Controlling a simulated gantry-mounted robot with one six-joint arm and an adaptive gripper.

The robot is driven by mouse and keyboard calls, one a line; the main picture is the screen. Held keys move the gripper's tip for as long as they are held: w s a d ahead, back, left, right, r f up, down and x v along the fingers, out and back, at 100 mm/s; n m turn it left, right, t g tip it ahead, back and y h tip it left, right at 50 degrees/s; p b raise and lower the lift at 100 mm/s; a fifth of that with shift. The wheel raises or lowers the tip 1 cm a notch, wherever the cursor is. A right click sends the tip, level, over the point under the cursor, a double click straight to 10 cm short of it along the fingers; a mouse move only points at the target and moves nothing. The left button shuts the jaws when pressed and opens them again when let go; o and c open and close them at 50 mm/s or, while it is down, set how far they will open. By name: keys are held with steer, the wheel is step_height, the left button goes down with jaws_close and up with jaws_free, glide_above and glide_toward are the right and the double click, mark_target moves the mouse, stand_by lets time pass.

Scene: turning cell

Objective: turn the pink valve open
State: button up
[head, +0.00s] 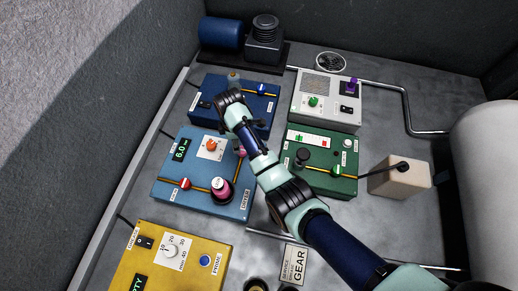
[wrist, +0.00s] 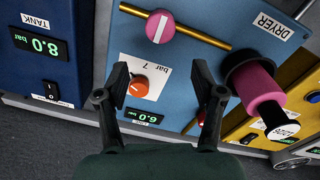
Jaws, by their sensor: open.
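The pink valve (wrist: 160,27) is a round knob with a white stripe on a yellow pipe of the light blue DRYER panel (wrist: 185,65). Its stripe lies roughly across the pipe. In the head view the pink valve (head: 239,153) shows only in part beside my arm. My gripper (wrist: 161,88) is open and empty, with its fingertips apart above the panel. The valve lies beyond the fingertips, toward the top of the wrist view.
A pink cylinder with a black top (wrist: 262,88) stands up from the DRYER panel near the valve. An orange knob (wrist: 138,86) and a 6.0 display (wrist: 143,116) are on the same panel. A red valve (head: 185,183), yellow panel (head: 150,270) and green panel (head: 325,180) are nearby.

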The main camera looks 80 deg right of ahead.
steer(key=shift+s+d+f, duration=0.35)
steer(key=shift+s, duration=0.15)
steer(key=shift+s+d+f, duration=0.3)
steer(key=shift+s+f, duration=0.05)
steer(key=shift+s, duration=0.15)
steer(key=shift+w+a+f, duration=0.15)
step_height(320, 180, down, 8)
steer(key=shift+w+a+r+b, duration=0.1)
steer(key=shift+r+b, duration=0.15)
steer(key=shift+b, duration=0.95)
steer(key=c, duration=1.1)
